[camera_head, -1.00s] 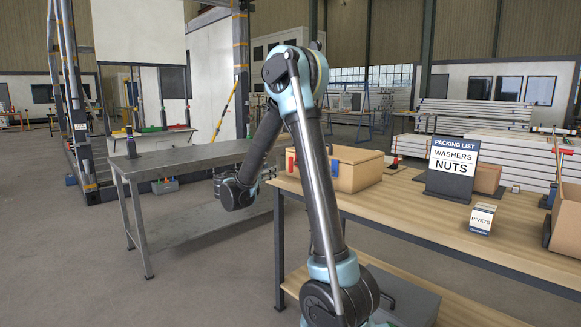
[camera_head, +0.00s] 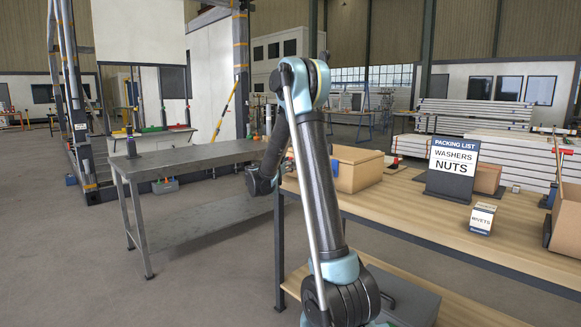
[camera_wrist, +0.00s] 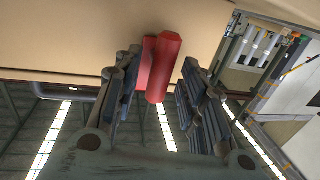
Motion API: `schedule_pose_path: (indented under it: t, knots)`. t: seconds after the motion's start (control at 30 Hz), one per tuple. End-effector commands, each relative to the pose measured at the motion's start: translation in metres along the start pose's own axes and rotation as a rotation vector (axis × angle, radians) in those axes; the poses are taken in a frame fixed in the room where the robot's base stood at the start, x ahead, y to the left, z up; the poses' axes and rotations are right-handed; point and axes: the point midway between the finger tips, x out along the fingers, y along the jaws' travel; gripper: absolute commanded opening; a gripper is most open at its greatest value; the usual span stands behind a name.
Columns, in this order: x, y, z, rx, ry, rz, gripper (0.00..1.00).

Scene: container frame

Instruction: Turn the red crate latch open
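The tan crate (camera_head: 358,172) stands on the near left of the wooden bench, partly behind my arm. Its red latch is hidden behind my arm in the head view. In the wrist view the red latch (camera_wrist: 165,66) stands out from the tan crate face (camera_wrist: 75,35). My gripper (camera_wrist: 159,70) is open, with one finger on each side of the latch. Gaps show between the latch and the fingers, though the left one is small. Whether a finger touches it, I cannot tell.
A blue part (camera_head: 335,167) shows on the crate's front. A packing list sign (camera_head: 452,168) and a rivets box (camera_head: 482,218) stand further right on the wooden bench (camera_head: 410,220).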

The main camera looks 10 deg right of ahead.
Motion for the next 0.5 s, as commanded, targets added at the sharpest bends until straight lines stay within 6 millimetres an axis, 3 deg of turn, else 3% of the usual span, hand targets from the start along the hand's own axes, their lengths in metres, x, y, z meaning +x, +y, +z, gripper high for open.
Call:
schedule_pose_path:
  t: [0.43,0.47,0.5]
  knots:
    - [0.0113,0.0001,0.0001,0.0,0.0,-0.001,0.38]
    - [0.0113,0.0001,0.0001,0.0,0.0,-0.001,0.36]
    - [0.0112,0.0,0.0,0.0,0.0,-0.001,0.27]
